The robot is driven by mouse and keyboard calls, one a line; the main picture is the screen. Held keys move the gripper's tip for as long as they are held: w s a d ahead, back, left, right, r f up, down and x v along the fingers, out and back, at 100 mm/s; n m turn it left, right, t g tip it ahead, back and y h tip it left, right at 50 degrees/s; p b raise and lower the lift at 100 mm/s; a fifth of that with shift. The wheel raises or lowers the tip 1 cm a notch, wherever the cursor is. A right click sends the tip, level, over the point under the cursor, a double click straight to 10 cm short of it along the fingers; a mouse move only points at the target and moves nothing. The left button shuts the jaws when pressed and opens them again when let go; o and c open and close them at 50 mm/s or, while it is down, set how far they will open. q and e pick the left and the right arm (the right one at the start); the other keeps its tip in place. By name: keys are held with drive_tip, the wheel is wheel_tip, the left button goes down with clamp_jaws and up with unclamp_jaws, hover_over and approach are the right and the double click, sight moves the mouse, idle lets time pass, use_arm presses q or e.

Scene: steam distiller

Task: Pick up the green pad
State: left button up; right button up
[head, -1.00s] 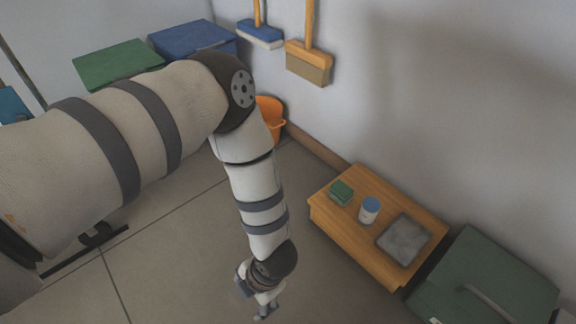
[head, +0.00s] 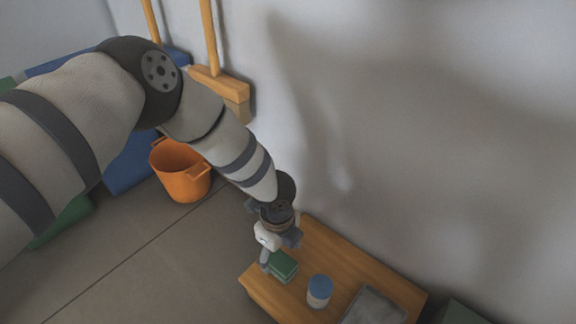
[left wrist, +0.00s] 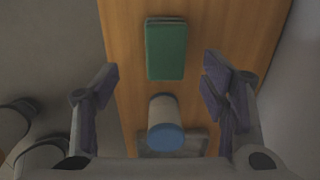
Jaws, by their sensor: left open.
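The green pad (head: 283,267) lies on the low wooden table (head: 340,262) near its left end. In the left wrist view the green pad (left wrist: 166,50) is a dark green block beyond the fingertips, roughly centred between them. My left gripper (head: 279,250) is above the table by the pad, pointing down. In the left wrist view its fingers (left wrist: 160,78) are spread wide with nothing between the tips. It is apart from the pad. My right gripper is not in view.
A white jar with a blue lid (head: 319,291) stands close to the pad; it also shows in the left wrist view (left wrist: 166,128). A grey flat pad (head: 374,307) lies farther right on the table. The wall is close behind. An orange bucket (head: 181,172) stands left on the floor.

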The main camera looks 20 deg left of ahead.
sight(281, 261)
use_arm(q)
wheel_tip(281, 261, down, 5)
drive_tip(key=b, duration=0.2)
drive_tip(key=shift+b, duration=0.35)
drive_tip(key=shift+w+f, duration=0.2)
drive_tip(key=shift+f, duration=0.05)
drive_tip(key=shift+w, duration=0.1)
drive_tip(key=shift+c, duration=0.8)
drive_tip(key=c, duration=1.1)
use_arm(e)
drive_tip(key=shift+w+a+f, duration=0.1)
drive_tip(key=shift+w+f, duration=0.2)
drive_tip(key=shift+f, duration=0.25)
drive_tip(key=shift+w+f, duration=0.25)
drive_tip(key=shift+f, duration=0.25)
use_arm(q)
drive_tip(key=shift+o, duration=0.2)
